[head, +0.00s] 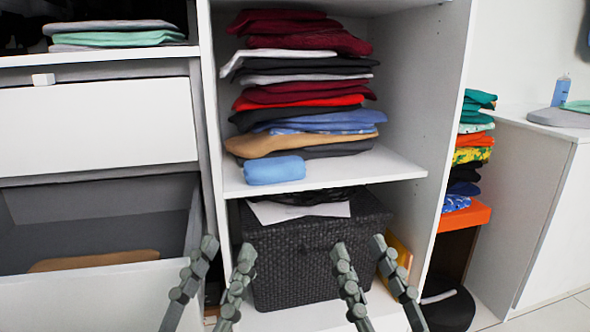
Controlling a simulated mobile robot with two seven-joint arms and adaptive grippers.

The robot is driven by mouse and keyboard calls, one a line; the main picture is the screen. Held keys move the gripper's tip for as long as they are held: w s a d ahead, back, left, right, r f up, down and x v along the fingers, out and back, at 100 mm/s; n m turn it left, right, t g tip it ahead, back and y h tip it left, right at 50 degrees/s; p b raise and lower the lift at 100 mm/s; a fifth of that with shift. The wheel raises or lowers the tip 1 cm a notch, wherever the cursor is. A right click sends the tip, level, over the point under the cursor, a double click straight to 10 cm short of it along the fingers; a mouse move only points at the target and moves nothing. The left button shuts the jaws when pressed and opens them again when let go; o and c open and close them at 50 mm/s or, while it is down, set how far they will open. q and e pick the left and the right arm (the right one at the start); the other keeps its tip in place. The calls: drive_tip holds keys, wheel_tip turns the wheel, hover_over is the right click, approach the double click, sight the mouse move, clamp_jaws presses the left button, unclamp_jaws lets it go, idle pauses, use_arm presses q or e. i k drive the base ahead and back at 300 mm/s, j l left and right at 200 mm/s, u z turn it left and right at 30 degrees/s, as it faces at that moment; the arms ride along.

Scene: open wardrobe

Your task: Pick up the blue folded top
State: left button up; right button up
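A light-blue folded top (275,170) lies rolled up small at the front edge of the middle shelf (385,168), left of centre. It sits in front of a tall stack of folded clothes, which also has blue garments (335,121) low in it. My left gripper (228,250) is open and empty, below and left of the folded top, in front of the lower compartment. My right gripper (360,248) is open and empty, lower and to the right, in front of the dark basket. Neither gripper touches the folded top.
A dark woven basket (300,250) fills the space under the shelf. An open drawer (90,290) is at left. A wardrobe side panel (440,130) bounds the right; beyond it are stacked clothes (470,155) and a white cabinet (545,215). The shelf's front right is clear.

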sight(267, 171)
drive_tip(key=i+l, duration=0.1)
drive_tip(key=l, duration=0.3)
drive_tip(key=i+l, duration=0.1)
drive_tip(key=l, duration=0.3)
drive_tip(key=i+l, duration=0.1)
drive_tip(key=l, duration=0.3)
drive_tip(key=i+l, duration=0.1)
drive_tip(key=l, duration=0.3)
drive_tip(key=i+l, duration=0.1)
drive_tip(key=l, duration=0.3)
drive_tip(key=i+j, duration=0.35)
drive_tip(key=i, duration=0.05)
